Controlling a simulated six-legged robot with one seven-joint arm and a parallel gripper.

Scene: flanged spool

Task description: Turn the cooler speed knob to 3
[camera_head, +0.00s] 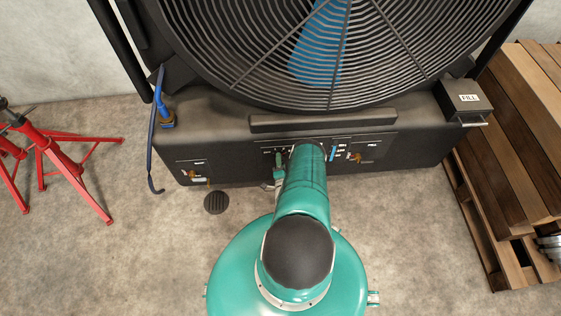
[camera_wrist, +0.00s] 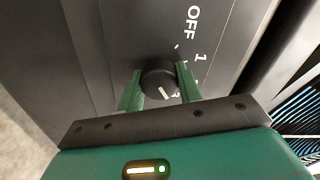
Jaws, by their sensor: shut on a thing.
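The cooler (camera_head: 225,135) is a large dark unit with a round fan grille, and its control panel runs along the lower front. The black speed knob (camera_wrist: 158,78) is in the wrist view, with a white pointer line on its face aimed toward the bottom of the picture, away from OFF and 1. My gripper (camera_wrist: 160,80) is shut on the knob, one green finger on each side. A partly covered mark shows beside the right finger; I cannot read it surely. In the head view my arm hides the knob.
Red stands (camera_head: 60,160) are on the floor at the left. Stacked timber on a pallet (camera_head: 510,150) stands at the right. A FILL box (camera_head: 463,102) juts from the cooler's right corner. A blue hose (camera_head: 154,135) hangs at its left. A floor drain (camera_head: 216,203) lies in front.

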